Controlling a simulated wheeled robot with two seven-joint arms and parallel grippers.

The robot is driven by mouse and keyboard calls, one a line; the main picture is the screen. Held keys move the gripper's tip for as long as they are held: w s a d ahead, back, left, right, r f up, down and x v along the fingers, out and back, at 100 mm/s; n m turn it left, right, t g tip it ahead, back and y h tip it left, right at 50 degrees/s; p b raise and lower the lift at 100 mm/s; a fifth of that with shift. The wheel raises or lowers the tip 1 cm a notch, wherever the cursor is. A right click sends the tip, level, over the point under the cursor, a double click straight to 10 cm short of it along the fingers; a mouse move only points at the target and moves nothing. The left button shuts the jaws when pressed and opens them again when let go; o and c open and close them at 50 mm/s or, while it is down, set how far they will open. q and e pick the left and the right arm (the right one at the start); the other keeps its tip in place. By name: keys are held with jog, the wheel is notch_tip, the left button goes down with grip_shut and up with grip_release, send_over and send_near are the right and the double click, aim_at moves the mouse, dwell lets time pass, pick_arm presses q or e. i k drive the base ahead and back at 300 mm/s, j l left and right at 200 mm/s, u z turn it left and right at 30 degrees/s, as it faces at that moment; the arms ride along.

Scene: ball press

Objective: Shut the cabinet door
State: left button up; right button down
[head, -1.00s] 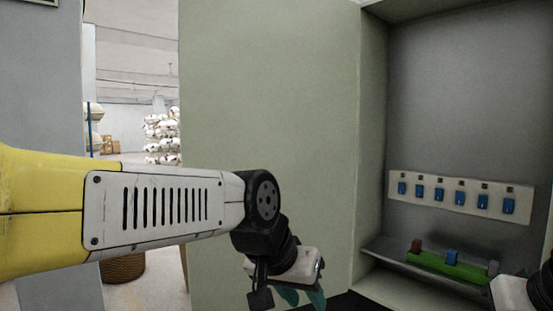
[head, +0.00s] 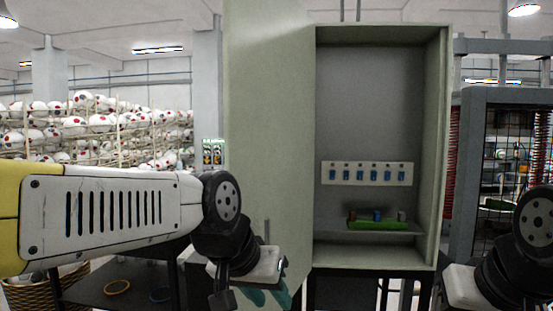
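The cabinet (head: 439,150) stands ahead, right of the middle, with its inside in view. Its pale green door (head: 268,120) is hinged on the left and stands wide open. My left arm comes in from the left, and my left gripper (head: 268,296) is low in front of the door's lower part. Its teal fingers are partly cut off by the bottom edge, so its opening cannot be judged. My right wrist shows at the lower right, right of the cabinet, and its fingers are out of frame.
Inside the cabinet are a panel with several blue switches (head: 367,174) and a green block (head: 377,225) on a shelf. A dark table (head: 120,285) with rings is at the lower left. A grey framed machine (head: 490,95) stands at the right. Racks of white balls (head: 95,125) are behind.

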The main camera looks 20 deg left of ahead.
aim_at(268, 81)
jog(key=j+z, duration=0.2)
jog(key=j, duration=0.35)
jog(key=j+z, duration=0.15)
jog(key=j, duration=0.35)
jog(key=k+j+z, duration=0.2)
jog(key=j, duration=0.3)
jog(key=j+z, duration=0.15)
jog(key=j, duration=0.4)
jog(key=i, duration=0.35)
jog(key=k+j+u, duration=0.15)
jog(key=k, duration=0.2)
jog(key=k+j+u, duration=0.15)
jog(key=k+j, duration=0.1)
jog(key=k, duration=0.1)
